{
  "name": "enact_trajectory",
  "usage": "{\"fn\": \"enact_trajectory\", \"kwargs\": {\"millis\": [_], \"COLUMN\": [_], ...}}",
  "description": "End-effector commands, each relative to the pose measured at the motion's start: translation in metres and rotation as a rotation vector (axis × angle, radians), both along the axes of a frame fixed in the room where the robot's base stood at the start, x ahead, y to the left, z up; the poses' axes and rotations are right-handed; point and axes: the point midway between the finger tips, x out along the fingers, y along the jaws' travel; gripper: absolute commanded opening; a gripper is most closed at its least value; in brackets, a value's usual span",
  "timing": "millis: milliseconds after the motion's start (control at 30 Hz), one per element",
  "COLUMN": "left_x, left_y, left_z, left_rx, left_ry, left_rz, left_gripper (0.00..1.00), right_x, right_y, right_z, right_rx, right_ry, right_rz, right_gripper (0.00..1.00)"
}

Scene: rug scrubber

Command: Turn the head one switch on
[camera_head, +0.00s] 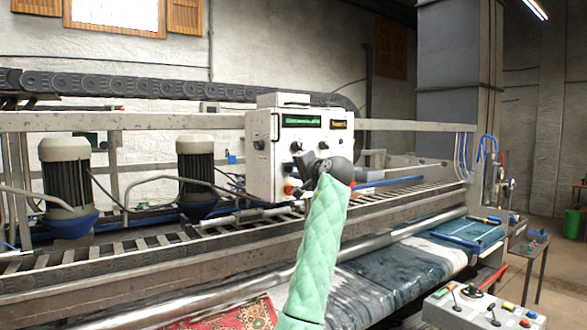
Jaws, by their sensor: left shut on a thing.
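The white control box (261,160) stands on the machine's frame at the centre of the view. Its front has a green-lit display (302,121), a smaller amber display (338,124), a dark knob (297,147) and a red-orange button (289,189). My left gripper (306,180), dark at the end of my mint-green quilted arm, is at the lower front of the box. It is shut on a small part there, which the gripper hides. I cannot tell which switch this is or read its label. My right gripper is not in view.
A grey console (480,308) with levers and coloured buttons stands at lower right. Rugs lie on the machine bed below the box, a red one (240,315) and a blue-grey one (395,265). Two motors, (68,185) and (196,175), stand left of the box.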

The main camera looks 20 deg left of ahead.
Motion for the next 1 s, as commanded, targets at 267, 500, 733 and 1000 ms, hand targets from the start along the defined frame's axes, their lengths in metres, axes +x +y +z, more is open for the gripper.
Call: {"fn": "enact_trajectory", "kwargs": {"millis": [267, 500, 733, 1000], "left_x": [0.001, 0.001, 0.001, 0.001], "left_y": [-0.001, -0.001, -0.001, -0.001], "left_z": [0.002, 0.002, 0.001, 0.001], "left_rx": [0.095, 0.131, 0.138, 0.137], "left_ry": [0.118, 0.165, 0.174, 0.173], "left_rz": [-0.003, -0.003, -0.003, -0.003], "left_gripper": [0.02, 0.02, 0.02, 0.31], "right_x": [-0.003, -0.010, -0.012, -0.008], "right_y": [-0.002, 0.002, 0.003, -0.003], "right_z": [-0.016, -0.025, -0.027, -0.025], "right_rx": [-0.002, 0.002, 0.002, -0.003], "right_ry": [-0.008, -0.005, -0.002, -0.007], "right_rz": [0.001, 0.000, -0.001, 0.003], "right_gripper": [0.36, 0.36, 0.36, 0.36]}}
